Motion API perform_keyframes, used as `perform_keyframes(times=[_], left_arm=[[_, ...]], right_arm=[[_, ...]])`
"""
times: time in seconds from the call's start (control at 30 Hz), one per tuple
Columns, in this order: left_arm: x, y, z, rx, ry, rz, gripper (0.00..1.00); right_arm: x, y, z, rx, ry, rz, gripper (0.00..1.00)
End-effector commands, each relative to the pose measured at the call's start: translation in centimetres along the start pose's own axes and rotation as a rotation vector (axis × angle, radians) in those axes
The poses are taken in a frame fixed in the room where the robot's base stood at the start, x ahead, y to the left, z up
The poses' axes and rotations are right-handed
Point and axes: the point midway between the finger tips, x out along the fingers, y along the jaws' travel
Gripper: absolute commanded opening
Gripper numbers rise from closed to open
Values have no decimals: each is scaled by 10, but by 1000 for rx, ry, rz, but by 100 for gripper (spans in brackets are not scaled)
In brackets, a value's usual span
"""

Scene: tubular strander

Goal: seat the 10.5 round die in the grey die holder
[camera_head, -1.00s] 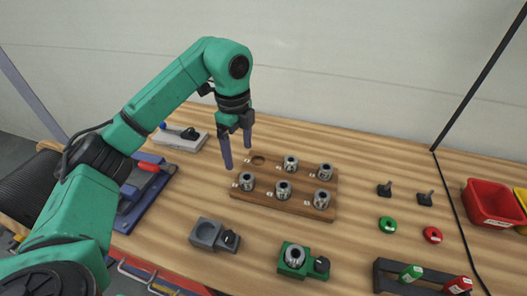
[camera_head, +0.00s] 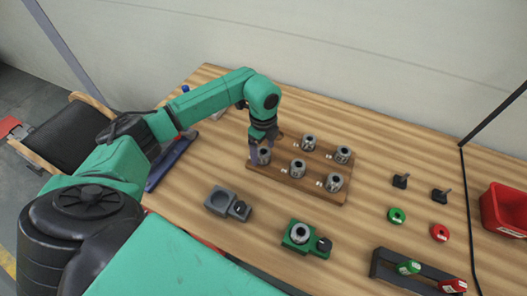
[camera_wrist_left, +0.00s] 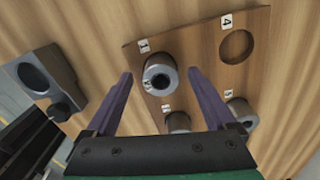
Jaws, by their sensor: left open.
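A wooden board (camera_head: 284,187) holds several round metal dies. My left gripper (camera_head: 261,149) is open at the board's front-left die (camera_head: 264,156). In the left wrist view this die (camera_wrist_left: 160,75) stands between the two spread fingers, with a gap on each side, beside the label 1. No die size can be read. The grey die holder (camera_head: 218,199) is on the table left of the board, its round seat empty, with a dark knob on its right. It also shows in the left wrist view (camera_wrist_left: 62,68). My right gripper is not in view.
A green holder (camera_head: 312,245) with a die in it stands in front of the board. An empty hole (camera_wrist_left: 237,46) is by label 4. Black knobbed parts (camera_head: 400,181), green and red rings (camera_head: 439,232), a dark rack (camera_head: 376,268) and a red bin (camera_head: 505,212) lie right.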

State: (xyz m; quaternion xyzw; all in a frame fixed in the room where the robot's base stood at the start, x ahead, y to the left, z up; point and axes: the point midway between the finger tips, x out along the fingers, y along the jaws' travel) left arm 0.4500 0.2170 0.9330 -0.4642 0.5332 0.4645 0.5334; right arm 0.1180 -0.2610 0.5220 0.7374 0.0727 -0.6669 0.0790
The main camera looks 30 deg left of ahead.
Motion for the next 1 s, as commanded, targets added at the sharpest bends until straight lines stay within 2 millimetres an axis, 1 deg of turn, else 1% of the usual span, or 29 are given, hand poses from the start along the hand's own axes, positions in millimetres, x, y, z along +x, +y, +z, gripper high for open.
perform_keyframes(times=[0.17,0.2,0.27,0.3,0.37,0.4,0.43,0.83,0.93,1.0], left_arm=[[3,0,0,1,-1,-1,89],[3,0,0,1,-1,-1,85],[3,0,0,1,0,-1,62],[3,0,0,1,0,-1,47],[3,0,0,1,0,-1,24],[2,0,0,1,0,-1,9],[2,0,0,1,0,-1,0],[-1,-1,0,1,1,-4,0],[-9,-2,0,1,2,-6,0],[-18,-2,0,2,1,-7,0]], right_arm=[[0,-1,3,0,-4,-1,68],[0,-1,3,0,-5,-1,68],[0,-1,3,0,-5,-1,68],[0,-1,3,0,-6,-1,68],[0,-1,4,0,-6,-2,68],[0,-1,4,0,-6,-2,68],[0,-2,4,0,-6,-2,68],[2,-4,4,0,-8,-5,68],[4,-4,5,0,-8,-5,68],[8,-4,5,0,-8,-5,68]])
